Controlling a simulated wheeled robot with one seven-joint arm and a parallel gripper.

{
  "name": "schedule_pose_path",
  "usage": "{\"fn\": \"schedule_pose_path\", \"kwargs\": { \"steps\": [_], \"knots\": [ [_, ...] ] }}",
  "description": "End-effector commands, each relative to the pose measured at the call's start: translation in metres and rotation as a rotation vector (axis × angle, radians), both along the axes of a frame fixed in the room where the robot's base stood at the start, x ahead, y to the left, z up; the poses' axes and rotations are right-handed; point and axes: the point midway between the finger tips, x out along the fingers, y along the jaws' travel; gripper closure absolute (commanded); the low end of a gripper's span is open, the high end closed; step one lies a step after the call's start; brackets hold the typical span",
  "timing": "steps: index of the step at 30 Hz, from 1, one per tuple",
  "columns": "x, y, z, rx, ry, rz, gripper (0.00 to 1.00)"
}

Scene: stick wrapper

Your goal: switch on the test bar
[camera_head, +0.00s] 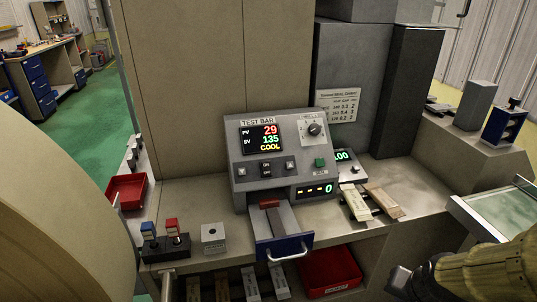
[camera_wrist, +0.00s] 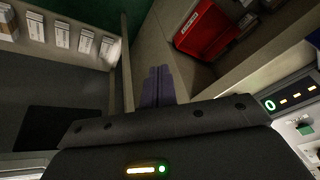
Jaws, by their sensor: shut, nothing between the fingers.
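The test bar (camera_head: 283,135) is a grey console on the bench, in the middle of the head view. Its lit screen (camera_head: 262,138) reads PV 29, SV 135 and COOL. Below the screen is a small black switch (camera_head: 265,168) with an ON label above it, between two arrow buttons; its position is too small to tell. A dark drawer with a metal handle (camera_head: 285,248) juts from the front. My gripper (camera_wrist: 158,88) shows in the wrist view with its purplish fingers together and empty, apart from the console. Part of the console's lit counter (camera_wrist: 290,98) is at that view's right edge.
A red bin (camera_head: 328,270) sits under the bench, and another (camera_head: 126,191) stands at the left. A small control box with blue and red tops (camera_head: 165,243) and a grey block (camera_head: 213,237) are on the bench. Wrapped sticks (camera_head: 370,202) lie right of the console.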

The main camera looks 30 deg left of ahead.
Motion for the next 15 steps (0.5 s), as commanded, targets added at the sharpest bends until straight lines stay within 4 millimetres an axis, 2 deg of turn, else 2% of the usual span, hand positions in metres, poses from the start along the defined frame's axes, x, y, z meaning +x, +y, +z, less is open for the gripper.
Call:
{"fn": "schedule_pose_path", "kwargs": {
  "steps": [1, 6, 10, 15],
  "knots": [
    [0.013, 0.022, 0.026, 0.041, -0.026, -0.014, 1.0],
    [0.05, 0.099, 0.07, 0.22, -0.111, -0.111, 1.0],
    [0.066, 0.16, 0.105, 0.379, -0.148, -0.194, 1.0],
    [0.074, 0.239, 0.151, 0.599, -0.155, -0.321, 1.0]
  ]
}}
